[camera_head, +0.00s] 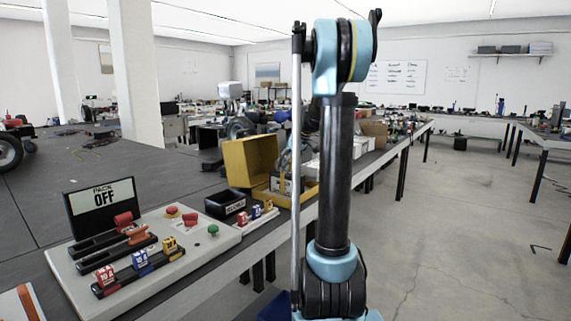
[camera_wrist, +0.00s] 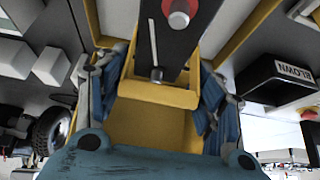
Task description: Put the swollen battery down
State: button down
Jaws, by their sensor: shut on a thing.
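In the wrist view, a dark body with a red round cap and a small metal stud, which I take to be the swollen battery (camera_wrist: 176,45), lies between the blue fingers of my gripper (camera_wrist: 160,72). My gripper is shut on it. The open yellow box (camera_wrist: 88,14) surrounds this spot in the wrist view; how far the battery is from the box floor I cannot tell. In the head view, the yellow box (camera_head: 248,163) stands on the bench with its lid up. My arm hides part of it, and the battery is not clear there.
A black bin marked BLOWN (camera_head: 225,204) stands left of the box, beside several coloured fuses (camera_head: 256,212). Nearer is a pale control panel (camera_head: 205,238) with buttons, slots and a PACK OFF display (camera_head: 101,207). White boxes (camera_wrist: 52,66) sit on the box's other side.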

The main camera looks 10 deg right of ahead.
jog(key=shift+c, duration=2)
grip_release()
jog(key=v, duration=1.2)
jog(key=s+a+f+m+h, duration=0.1)
jog(key=s+f+m, duration=0.2)
jog(key=s+f, duration=0.6)
jog(key=s+a+f+m+g+h, duration=0.1)
jog(key=s+f, duration=0.8)
jog(key=s, duration=0.9)
jog(key=s+a+f+m+g+h, duration=0.1)
jog(key=s+f+m, duration=0.3)
jog(key=s+f, duration=0.4)
jog(key=s+a+h, duration=0.1)
jog(key=s, duration=0.4)
jog(key=shift+s+a+f+m, duration=0.2)
jog(key=shift+s+f+m, duration=0.1)
jog(key=shift+f+m, duration=0.1)
